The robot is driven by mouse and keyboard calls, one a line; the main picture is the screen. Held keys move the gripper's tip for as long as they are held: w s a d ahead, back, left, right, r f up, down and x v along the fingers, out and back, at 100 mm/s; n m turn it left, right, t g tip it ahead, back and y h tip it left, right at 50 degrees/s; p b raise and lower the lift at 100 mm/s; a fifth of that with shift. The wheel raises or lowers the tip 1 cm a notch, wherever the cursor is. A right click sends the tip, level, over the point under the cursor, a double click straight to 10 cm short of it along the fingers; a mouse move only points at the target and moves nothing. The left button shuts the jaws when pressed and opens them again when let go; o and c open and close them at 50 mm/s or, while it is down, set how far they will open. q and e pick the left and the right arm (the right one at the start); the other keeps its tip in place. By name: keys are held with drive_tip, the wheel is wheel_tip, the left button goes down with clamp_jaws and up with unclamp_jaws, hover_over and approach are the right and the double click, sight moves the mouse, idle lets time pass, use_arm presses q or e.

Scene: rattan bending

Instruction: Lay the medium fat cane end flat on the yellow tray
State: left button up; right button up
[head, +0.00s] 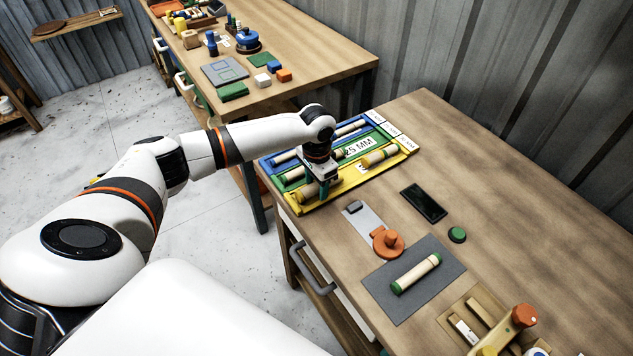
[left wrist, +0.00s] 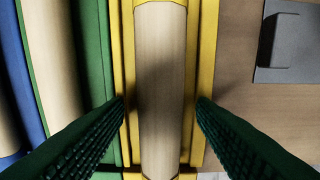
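The yellow tray (head: 407,151) is the nearest of the coloured trays on the right-hand table. A pale cane piece (left wrist: 162,75) lies flat along it in the left wrist view, with a yellow band at its top end. My left gripper (left wrist: 161,101) is open, one dark green finger on each side of this cane, with small gaps. In the head view my left gripper (head: 318,192) is low over the tray's near-left part and partly hides the cane there. Another yellow-banded cane (head: 379,156) lies farther along the tray. My right gripper is not in view.
Green and blue trays with canes adjoin the yellow one. A green-ended cane (head: 416,273) lies on a grey mat (head: 387,292). An orange object (head: 388,242), a black slab (head: 424,204) and a green disc (head: 457,234) stand nearby.

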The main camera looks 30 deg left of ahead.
sight(316, 184)
use_arm(q)
drive_tip(key=shift+r, duration=0.15)
drive_tip(key=shift+r, duration=0.3)
wheel_tip(316, 184, up, 12)
drive_tip(key=b, duration=0.1)
drive_tip(key=shift+f+b, duration=0.25)
drive_tip(key=shift+b, duration=0.15)
